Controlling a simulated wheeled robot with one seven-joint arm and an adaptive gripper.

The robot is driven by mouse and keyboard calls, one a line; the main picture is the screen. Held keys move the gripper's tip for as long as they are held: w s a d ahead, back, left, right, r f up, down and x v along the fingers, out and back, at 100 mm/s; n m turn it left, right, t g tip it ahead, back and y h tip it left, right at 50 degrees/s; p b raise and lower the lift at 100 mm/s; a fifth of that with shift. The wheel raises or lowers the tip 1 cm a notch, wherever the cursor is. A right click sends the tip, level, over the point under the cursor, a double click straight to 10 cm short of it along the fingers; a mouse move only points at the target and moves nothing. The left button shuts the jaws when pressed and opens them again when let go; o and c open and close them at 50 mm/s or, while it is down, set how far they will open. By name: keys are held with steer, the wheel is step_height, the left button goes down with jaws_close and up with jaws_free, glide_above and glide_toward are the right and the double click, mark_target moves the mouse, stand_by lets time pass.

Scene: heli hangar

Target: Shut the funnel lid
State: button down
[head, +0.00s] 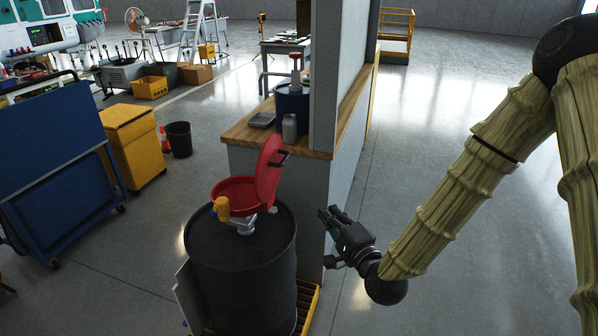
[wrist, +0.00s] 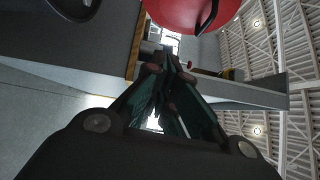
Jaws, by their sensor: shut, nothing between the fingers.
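A red funnel (head: 236,190) sits on top of a dark drum (head: 245,258) in the head view. Its round red lid (head: 269,172) stands raised, nearly upright, at the funnel's right side, with a dark handle on its outer face. My gripper (head: 328,236) is to the right of the drum and lower than the lid, apart from both. In the wrist view the gripper's fingers (wrist: 166,68) are together and empty. The red lid (wrist: 195,10) shows at the top of that view, beyond the fingertips, with its dark handle hanging at the edge.
A grey partition with a wooden counter (head: 250,132) stands just behind the drum, holding a blue drum (head: 291,103) and a grey bottle (head: 290,128). A blue cart (head: 60,165) and yellow cabinet (head: 134,143) stand left. Open floor lies right of the partition.

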steer(key=w+a+r+p, duration=0.1)
steer(key=w+a+r, duration=0.2)
steer(key=w+a, duration=0.1)
steer(key=w+a+r+m+t+p, duration=0.1)
steer(key=w+a+r+p, duration=0.1)
steer(key=w+a+r, duration=0.2)
steer(key=shift+w+r+t+y, duration=0.2)
steer(key=shift+w+t+y, duration=0.15)
steer(key=shift+w, duration=1.3)
steer(key=shift+a+r, duration=0.1)
